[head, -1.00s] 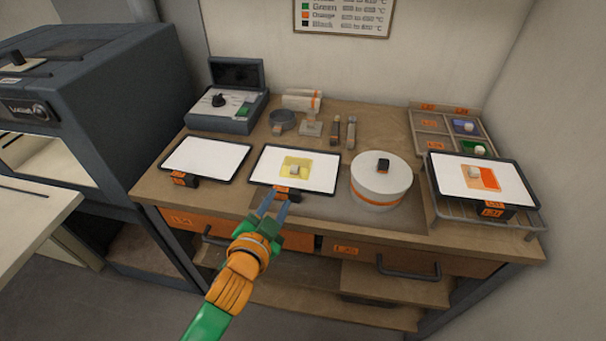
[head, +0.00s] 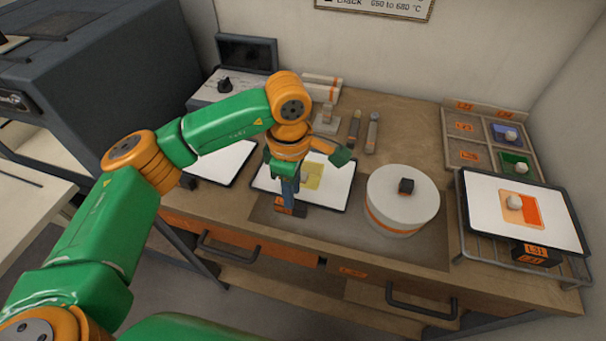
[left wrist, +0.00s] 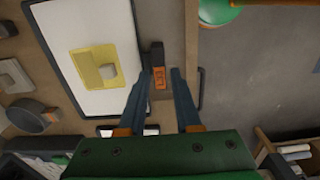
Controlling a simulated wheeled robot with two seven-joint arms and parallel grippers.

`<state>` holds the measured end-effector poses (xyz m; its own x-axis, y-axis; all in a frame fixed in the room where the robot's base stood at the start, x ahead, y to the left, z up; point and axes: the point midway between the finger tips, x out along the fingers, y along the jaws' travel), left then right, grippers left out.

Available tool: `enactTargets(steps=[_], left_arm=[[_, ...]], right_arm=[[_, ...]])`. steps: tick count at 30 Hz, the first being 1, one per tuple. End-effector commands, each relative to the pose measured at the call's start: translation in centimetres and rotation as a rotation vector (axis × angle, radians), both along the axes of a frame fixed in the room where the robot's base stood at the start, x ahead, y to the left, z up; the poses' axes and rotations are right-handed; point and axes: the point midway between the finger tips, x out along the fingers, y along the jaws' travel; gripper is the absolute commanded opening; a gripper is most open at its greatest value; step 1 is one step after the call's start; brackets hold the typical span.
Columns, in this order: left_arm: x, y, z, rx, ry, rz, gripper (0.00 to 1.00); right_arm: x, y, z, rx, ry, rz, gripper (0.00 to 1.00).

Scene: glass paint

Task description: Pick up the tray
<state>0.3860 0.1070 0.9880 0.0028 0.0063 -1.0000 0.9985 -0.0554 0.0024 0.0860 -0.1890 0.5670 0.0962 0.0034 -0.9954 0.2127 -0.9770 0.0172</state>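The middle tray (head: 338,192) is a white panel with a dark rim, bearing a yellow patch and a small pale cube. Its dark front handle block (head: 291,209) has an orange label. In the left wrist view the tray (left wrist: 113,95) fills the upper left and its handle (left wrist: 159,78) shows between my fingertips. My left gripper (head: 288,203) points down at the handle, fingers apart; contact cannot be told. The open fingers also show in the left wrist view (left wrist: 163,75). My arm hides part of the tray and its cube in the head view. My right gripper is not seen.
A blank white tray (head: 222,163) lies to the left. A round white pot (head: 402,205) with a dark knob stands close on the right. Another tray (head: 555,222) with an orange patch rests on a wire rack. A dark kiln-like box (head: 120,75) stands at left.

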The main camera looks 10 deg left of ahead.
Motion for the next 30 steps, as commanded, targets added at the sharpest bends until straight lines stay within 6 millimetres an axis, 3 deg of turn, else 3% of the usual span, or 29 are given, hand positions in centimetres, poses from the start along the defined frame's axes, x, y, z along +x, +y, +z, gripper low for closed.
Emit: enactTargets(steps=[3,9,14,18,30], left_arm=[[0.0,0.8,-1.6,-0.001,0.007,0.003,0.33],[0.1,0.7,-4.4,-0.004,0.001,0.0,0.33],[0.1,0.7,-4.5,-0.005,0.0,-0.001,0.33],[0.1,0.7,-4.5,-0.006,0.0,-0.001,0.0],[0.1,0.6,-4.4,-0.007,-0.001,-0.001,0.0]], right_arm=[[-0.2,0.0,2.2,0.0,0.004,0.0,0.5],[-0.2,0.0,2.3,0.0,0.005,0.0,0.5],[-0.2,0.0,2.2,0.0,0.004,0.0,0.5],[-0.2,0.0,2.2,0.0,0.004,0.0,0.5],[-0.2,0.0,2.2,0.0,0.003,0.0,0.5]])
